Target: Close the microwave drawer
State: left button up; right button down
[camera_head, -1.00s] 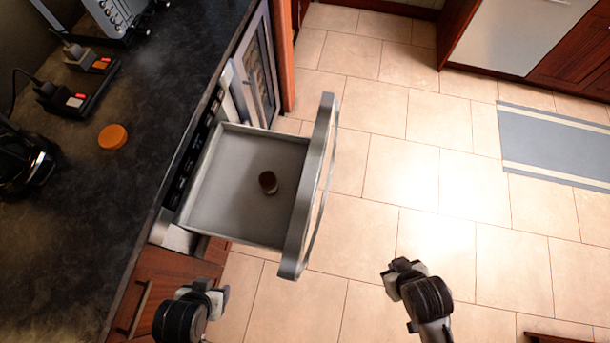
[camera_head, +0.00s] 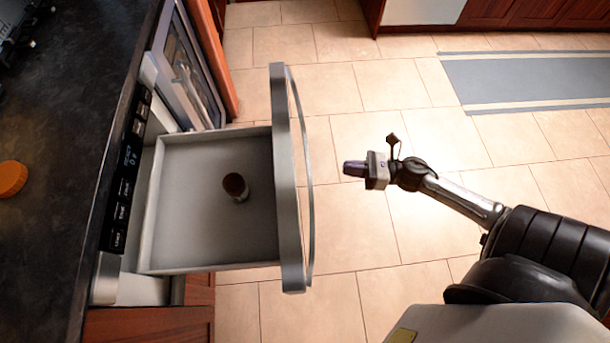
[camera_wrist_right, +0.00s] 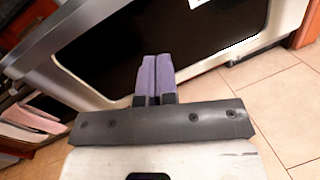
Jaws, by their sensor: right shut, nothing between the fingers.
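The microwave drawer (camera_head: 285,200) is pulled out from the counter front, in the middle left of the head view. Its curved metal front faces right, with a long bar handle (camera_head: 307,170) along it. A small brown-topped cup (camera_head: 236,187) stands inside the drawer. My right gripper (camera_head: 350,168) is to the right of the handle, apart from it, pointing left at it. In the right wrist view its purple fingers (camera_wrist_right: 154,80) are together and empty, with the dark panel of the drawer front (camera_wrist_right: 140,30) beyond them. My left gripper is out of view.
A dark counter (camera_head: 55,130) runs along the left, with an orange disc (camera_head: 12,178) on it. A glass-fronted cabinet door (camera_head: 187,70) is behind the drawer. Tiled floor (camera_head: 330,290) is open to the right. A grey rug (camera_head: 540,78) lies farther back.

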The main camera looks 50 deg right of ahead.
jog(key=w+a+f+n+g+y+b, duration=0.2)
jog(key=w+a+n+b, duration=0.2)
jog(key=w+a, duration=0.3)
jog(key=a+n, duration=0.1)
jog(key=a, duration=0.2)
jog(key=shift+g+b, duration=0.3)
jog(key=shift+w, duration=0.15)
dwell(0.4)
